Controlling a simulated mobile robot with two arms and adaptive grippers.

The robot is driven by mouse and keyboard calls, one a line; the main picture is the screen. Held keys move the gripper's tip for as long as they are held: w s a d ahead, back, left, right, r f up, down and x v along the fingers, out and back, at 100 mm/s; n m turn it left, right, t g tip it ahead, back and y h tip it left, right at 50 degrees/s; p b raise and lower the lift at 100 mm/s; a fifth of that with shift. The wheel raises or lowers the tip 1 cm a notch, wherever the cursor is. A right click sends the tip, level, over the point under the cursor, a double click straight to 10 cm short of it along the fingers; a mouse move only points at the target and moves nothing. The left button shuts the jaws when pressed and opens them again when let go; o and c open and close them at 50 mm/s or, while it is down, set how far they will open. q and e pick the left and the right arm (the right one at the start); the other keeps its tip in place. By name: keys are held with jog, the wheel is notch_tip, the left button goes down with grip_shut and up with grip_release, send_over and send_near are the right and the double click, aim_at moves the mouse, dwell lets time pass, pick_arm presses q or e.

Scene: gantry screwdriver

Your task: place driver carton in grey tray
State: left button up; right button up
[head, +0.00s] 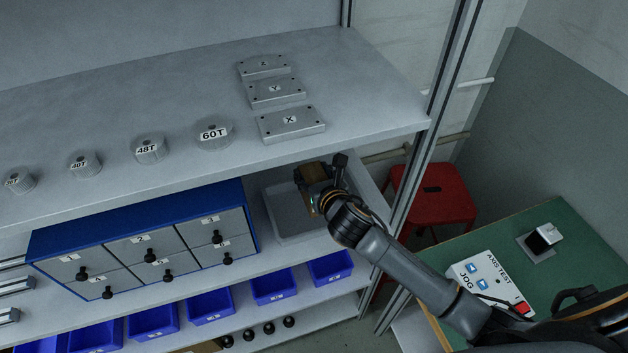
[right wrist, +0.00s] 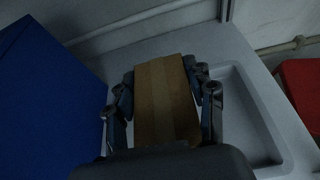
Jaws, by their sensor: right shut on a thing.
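The brown driver carton (head: 313,172) is held between the fingers of my right gripper (head: 320,186), over the grey tray (head: 284,214) on the shelf. In the right wrist view the carton (right wrist: 165,98) lies between the two fingers of my right gripper (right wrist: 163,104), with a paler band down its middle. The grey tray (right wrist: 250,120) shows behind and to the right of it there. How far the carton is above the tray floor I cannot tell. Part of the tray is hidden by my arm and gripper. My left gripper is not in view.
A blue drawer cabinet (head: 135,225) stands left of the tray. A frame post (head: 425,150) rises right of the tray. A red stool (head: 433,193) and a green bench (head: 490,240) stand further right.

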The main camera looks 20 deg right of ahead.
jog(key=shift+w+d+f, duration=0.1)
jog(key=shift+w+f, duration=0.1)
jog(key=shift+w, duration=0.05)
jog(key=shift+w+f, duration=0.1)
jog(key=shift+f, duration=1.6)
jog(key=shift+d+f, duration=0.1)
jog(key=shift+f, duration=0.1)
jog(key=o, duration=1.4)
jog(key=shift+r, duration=0.2)
jog(key=v, duration=1.2)
